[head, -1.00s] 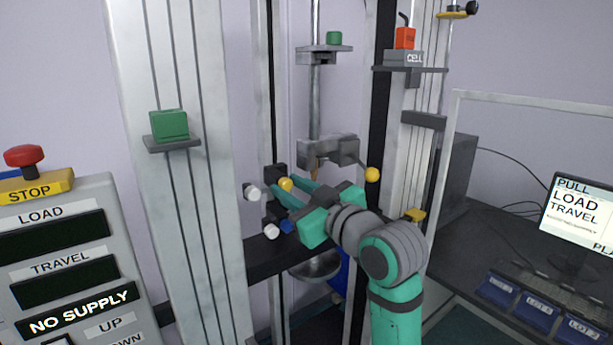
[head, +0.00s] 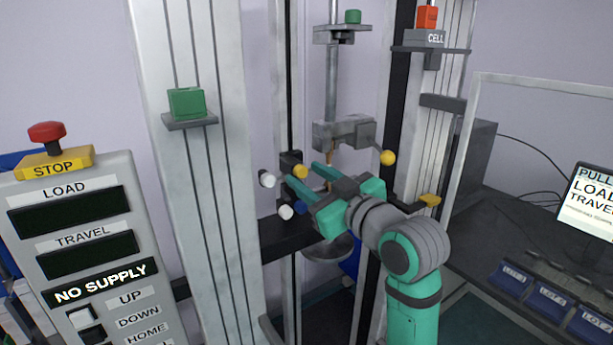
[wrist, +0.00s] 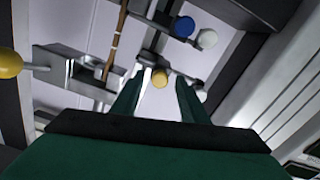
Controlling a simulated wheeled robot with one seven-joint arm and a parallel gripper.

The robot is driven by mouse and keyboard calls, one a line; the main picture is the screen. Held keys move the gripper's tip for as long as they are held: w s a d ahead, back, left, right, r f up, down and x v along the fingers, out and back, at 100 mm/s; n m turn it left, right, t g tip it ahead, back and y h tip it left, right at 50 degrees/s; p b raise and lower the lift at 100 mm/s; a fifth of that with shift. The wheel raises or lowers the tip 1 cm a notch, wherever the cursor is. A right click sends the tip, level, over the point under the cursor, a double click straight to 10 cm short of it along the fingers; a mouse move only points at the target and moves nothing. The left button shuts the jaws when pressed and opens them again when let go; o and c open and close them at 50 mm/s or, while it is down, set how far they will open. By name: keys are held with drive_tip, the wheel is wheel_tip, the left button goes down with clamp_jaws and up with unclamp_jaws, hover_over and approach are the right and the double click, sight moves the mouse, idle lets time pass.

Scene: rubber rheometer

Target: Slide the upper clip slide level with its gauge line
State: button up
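The upper clip slide is a small dark block (head: 291,159) on the rail left of the specimen, with a yellow knob (head: 300,171) and a white-ended pin (head: 267,179). My gripper (head: 305,176) is open at the yellow knob. In the wrist view the yellow knob (wrist: 160,78) shows between the two spread fingertips (wrist: 160,88), with a visible gap to each side; contact cannot be told. A thin brown rubber strip (wrist: 112,58) with pale gauge lines (wrist: 117,33) hangs from the upper grip. The lower clip has a blue knob (wrist: 184,27).
The upper grip (head: 343,132) with its yellow ball lever (head: 388,158) is close above my gripper. A grey column (head: 200,150) with a green block (head: 187,102) stands left. The control panel (head: 90,240) reads NO SUPPLY. A clear-framed screen (head: 465,140) stands right.

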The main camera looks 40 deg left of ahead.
drive_tip(key=v, duration=0.9)
drive_tip(key=shift+d, duration=0.35)
